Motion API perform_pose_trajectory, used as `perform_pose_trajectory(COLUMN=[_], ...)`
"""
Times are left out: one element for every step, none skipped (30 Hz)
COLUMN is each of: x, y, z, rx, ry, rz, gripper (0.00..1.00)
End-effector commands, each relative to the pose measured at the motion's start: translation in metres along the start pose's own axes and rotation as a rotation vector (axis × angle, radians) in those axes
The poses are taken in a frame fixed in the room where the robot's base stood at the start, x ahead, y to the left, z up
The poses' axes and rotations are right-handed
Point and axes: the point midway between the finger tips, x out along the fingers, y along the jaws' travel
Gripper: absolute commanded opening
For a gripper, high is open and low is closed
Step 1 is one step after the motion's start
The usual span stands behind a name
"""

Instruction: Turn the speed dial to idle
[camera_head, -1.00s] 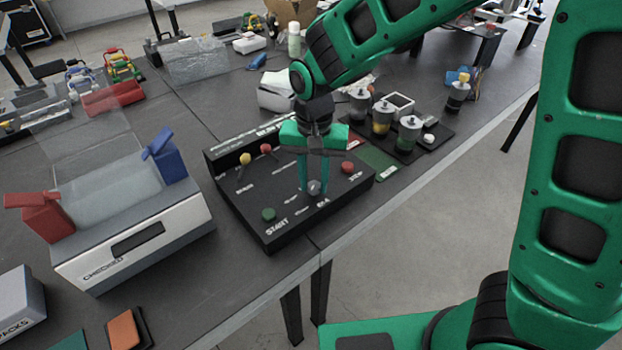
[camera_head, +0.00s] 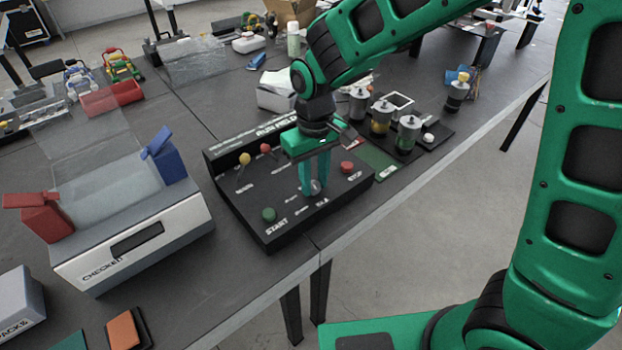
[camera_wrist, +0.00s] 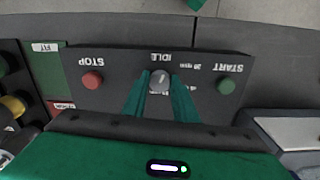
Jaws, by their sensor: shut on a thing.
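The speed dial is a small grey knob (camera_wrist: 160,80) on the black control panel (camera_head: 285,225), below the word IDLE in the wrist view. It also shows in the head view (camera_head: 313,187), partly hidden by the fingers. My gripper (camera_wrist: 161,88) points down over the panel with its two green fingers shut on the dial, one on each side. A light mark shows on the knob, but it is too small to read its exact setting. The green START button (camera_head: 268,214) and the red STOP button (camera_head: 347,167) stand on either side of the dial.
Yellow (camera_head: 245,158) and red (camera_head: 265,148) knobbed levers stand at the panel's back. A CHECKED box (camera_head: 140,235) with red and blue clips is at left. Several canisters (camera_head: 408,135) on a black tray stand at right. The table's front edge is close to the panel.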

Motion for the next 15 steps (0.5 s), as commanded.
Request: perform_pose_trajectory(x=[-0.0008, -0.0008, -0.0008, -0.0008, -0.0008, -0.0008, -0.0008, -0.0008, -0.0008, -0.0008, -0.0008, -0.0008, -0.0008, -0.0008, -0.0008], y=[0.0, 0.0001, 0.0003, 0.0003, 0.0003, 0.0002, 0.0003, 0.0004, 0.0006, 0.0006, 0.0006, 0.0005, 0.0004, 0.0003, 0.0002], z=[-0.0006, -0.0006, -0.0006, -0.0006, -0.0006, -0.0007, -0.0007, -0.0007, -0.0007, -0.0007, -0.0007, -0.0007, -0.0007, -0.0008, -0.0007], rx=[-0.039, -0.062, -0.093, -0.115, -0.137, -0.164, -0.181, -0.2, -0.221, -0.236, -0.25, -0.267, -0.279, -0.29, -0.301], ry=[0.002, 0.002, 0.002, 0.002, 0.002, 0.002, 0.002, 0.002, 0.002, 0.002, 0.002, 0.002, 0.002, 0.002, 0.002], rz=[-0.001, -0.001, -0.001, 0.0, 0.0, 0.0, 0.0, 0.0, 0.0, 0.0, 0.0, 0.0, 0.0, 0.0, 0.0], gripper=[0.04, 0.04, 0.04, 0.04, 0.04, 0.04, 0.04, 0.04, 0.04, 0.04, 0.04, 0.04, 0.04, 0.04, 0.04])
